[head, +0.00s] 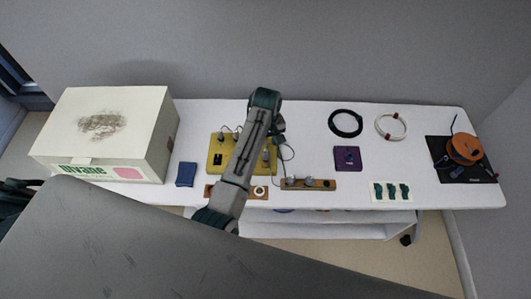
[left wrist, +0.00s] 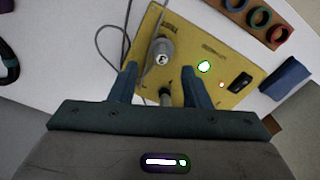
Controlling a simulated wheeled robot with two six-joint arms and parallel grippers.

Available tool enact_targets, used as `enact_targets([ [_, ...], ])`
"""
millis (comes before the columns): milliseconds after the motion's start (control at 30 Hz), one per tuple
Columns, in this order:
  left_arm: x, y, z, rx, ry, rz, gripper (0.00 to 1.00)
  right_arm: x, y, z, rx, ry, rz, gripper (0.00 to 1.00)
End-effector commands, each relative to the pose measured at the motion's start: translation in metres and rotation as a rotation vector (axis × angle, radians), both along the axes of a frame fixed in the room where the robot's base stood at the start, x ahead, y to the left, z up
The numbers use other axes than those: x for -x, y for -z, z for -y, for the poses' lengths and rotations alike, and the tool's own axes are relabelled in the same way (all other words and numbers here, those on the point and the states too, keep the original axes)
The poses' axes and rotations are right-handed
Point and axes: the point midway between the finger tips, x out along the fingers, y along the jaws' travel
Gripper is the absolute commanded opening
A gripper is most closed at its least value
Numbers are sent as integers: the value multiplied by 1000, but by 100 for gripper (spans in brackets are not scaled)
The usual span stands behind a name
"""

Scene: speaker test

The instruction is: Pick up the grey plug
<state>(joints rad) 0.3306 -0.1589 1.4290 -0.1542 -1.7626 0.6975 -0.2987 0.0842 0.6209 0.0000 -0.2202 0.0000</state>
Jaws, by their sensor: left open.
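A yellow board (head: 216,166) lies on the white table, partly hidden by my left arm in the head view. In the left wrist view a grey plug (left wrist: 162,53) marked "3" stands on the board (left wrist: 186,24), beyond my fingertips. My left gripper (left wrist: 158,78) is open over the board. A second greyish plug-like piece (left wrist: 165,97) shows between its fingers, partly hidden by the gripper body; I cannot tell whether they touch. More grey plugs (head: 223,134) stand at the board's back left. My right gripper is not in view.
A large white box (head: 105,130) and a blue block (head: 186,174) stand left of the board. A wooden strip (head: 320,184), a purple box (head: 347,159), cable coils (head: 345,123) and an orange reel (head: 465,149) lie to the right. A loose grey cable (left wrist: 101,42) curves beside the board.

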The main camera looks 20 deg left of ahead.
Motion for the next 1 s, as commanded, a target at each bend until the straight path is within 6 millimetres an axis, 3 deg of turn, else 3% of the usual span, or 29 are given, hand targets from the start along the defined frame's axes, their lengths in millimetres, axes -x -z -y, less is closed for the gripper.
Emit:
enact_targets([
  [267, 3, 21, 0, 1, 1, -3, 43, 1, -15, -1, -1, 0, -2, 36],
  [400, 7, 41, 0, 1, 2, -4, 43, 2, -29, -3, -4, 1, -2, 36],
  [533, 5, 57, 0, 1, 2, -2, 43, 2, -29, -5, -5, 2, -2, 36],
  [833, 5, 65, 0, 2, 1, 1, 43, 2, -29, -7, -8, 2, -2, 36],
  [867, 5, 64, 0, 2, 1, 1, 41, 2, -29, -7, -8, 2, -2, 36],
  [1000, 5, 64, 0, 2, 1, 1, 14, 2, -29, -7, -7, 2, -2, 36],
])
